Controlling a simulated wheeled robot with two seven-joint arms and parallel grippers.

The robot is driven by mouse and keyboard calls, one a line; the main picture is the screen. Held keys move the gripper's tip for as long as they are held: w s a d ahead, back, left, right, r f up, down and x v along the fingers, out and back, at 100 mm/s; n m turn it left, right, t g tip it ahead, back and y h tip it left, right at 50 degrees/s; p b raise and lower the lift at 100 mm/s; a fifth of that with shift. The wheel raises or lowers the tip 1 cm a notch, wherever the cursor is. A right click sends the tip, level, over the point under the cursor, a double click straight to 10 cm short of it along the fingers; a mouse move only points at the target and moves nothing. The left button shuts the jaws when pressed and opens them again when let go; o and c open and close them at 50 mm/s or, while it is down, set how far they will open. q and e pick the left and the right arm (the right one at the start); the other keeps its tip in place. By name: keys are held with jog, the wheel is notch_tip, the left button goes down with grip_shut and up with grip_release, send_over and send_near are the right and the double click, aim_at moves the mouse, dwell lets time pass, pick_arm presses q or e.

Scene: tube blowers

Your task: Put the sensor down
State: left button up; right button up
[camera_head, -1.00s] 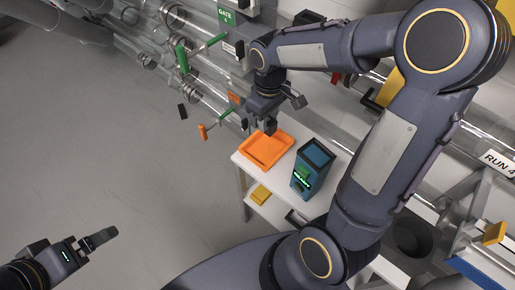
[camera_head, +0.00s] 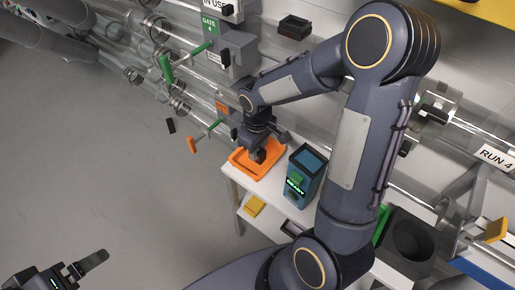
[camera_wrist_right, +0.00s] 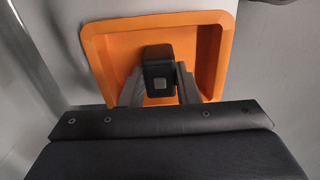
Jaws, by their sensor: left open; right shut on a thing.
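My right gripper (camera_head: 259,156) is over the orange tray (camera_head: 238,167) on the small white table. In the right wrist view, the gripper's two fingers (camera_wrist_right: 160,88) are shut on a small dark block, the sensor (camera_wrist_right: 158,54), with a grey square on its face. The sensor is over the orange tray (camera_wrist_right: 100,48), inside its rim as seen from the wrist. I cannot tell whether it touches the tray floor. In the head view the sensor is mostly hidden by the gripper. My left gripper (camera_head: 88,265) is open and empty at the bottom left, over the floor.
A blue box with a green lit display (camera_head: 305,178) stands right of the tray on the white table (camera_head: 260,192). A yellow block (camera_head: 254,206) lies on the lower shelf. Clear pipes with green (camera_head: 167,69) and orange handles run behind the tray.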

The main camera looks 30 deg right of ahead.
jog(key=shift+f, duration=0.1)
jog(key=shift+f, duration=0.15)
jog(key=o, duration=1.1)
jog(key=shift+c, duration=0.2)
jog(key=shift+r, duration=0.35)
notch_tip(320, 180, up, 12)
jog(key=p, duration=0.2)
jog(key=shift+p, duration=0.35)
jog(key=shift+f, duration=0.1)
